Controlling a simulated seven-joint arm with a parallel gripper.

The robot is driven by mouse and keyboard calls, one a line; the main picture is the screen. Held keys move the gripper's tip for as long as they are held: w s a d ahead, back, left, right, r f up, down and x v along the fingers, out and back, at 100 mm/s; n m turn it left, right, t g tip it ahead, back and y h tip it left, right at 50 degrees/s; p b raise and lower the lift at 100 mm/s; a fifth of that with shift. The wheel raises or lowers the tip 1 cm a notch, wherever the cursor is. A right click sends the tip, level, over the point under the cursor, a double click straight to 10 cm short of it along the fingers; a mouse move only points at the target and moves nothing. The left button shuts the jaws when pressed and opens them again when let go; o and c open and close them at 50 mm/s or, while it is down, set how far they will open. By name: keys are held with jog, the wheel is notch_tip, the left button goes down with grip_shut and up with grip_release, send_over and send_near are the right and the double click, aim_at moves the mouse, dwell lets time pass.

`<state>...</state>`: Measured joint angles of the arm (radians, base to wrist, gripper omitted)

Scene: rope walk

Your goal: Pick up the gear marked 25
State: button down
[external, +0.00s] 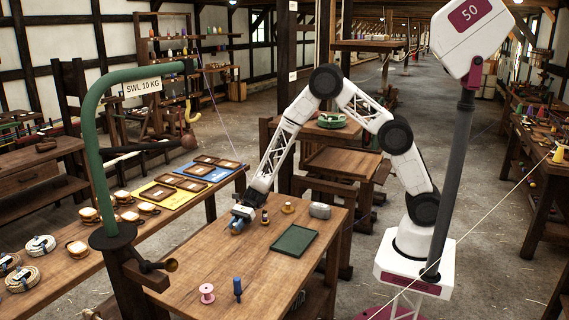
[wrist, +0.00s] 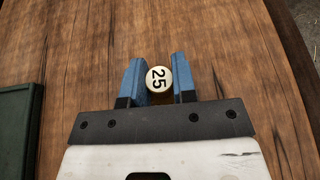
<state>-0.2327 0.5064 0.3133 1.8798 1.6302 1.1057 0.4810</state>
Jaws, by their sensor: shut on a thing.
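The gear marked 25 (wrist: 158,79) shows in the wrist view as a small round piece with a cream top and a dark "25" on it. No teeth can be made out. My gripper (wrist: 159,80) is shut on it, with one blue finger on each side. In the external view my gripper (external: 238,222) is low over the left part of the wooden table (external: 185,270). The gear cannot be made out there, and I cannot tell whether it touches the table.
A green tray (external: 295,241) lies nearby. A green-armed post (external: 92,165) rises at left.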

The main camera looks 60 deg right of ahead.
jog(key=shift+r, duration=4.75)
